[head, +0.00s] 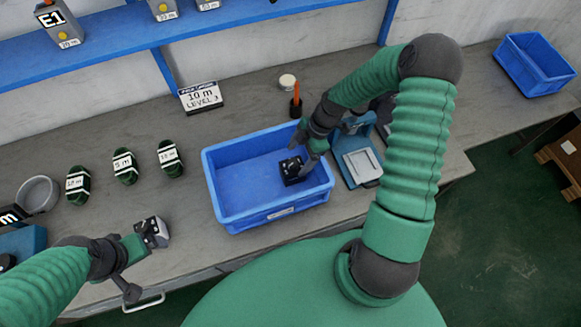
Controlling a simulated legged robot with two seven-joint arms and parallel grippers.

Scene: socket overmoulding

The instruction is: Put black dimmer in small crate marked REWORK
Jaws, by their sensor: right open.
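A small black dimmer-like block (291,170) with a pale mark is inside the blue crate (222,203), near its right wall. The crate has a small front label that is too small to read. My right gripper (305,160) is open and reaches down into the crate, its fingers right at the block. My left gripper (143,240) is low over the table's front left. A similar black block with pale marks (153,230) is at its fingertips; I cannot tell whether it is gripped.
Another blue crate (548,80) is at the far right. A blue device with a pale plate (362,165) stands right of the near crate. Several dark green labelled pieces (125,166) and a grey bowl (38,194) are on the left. A LEVEL 3 sign (201,97) stands behind.

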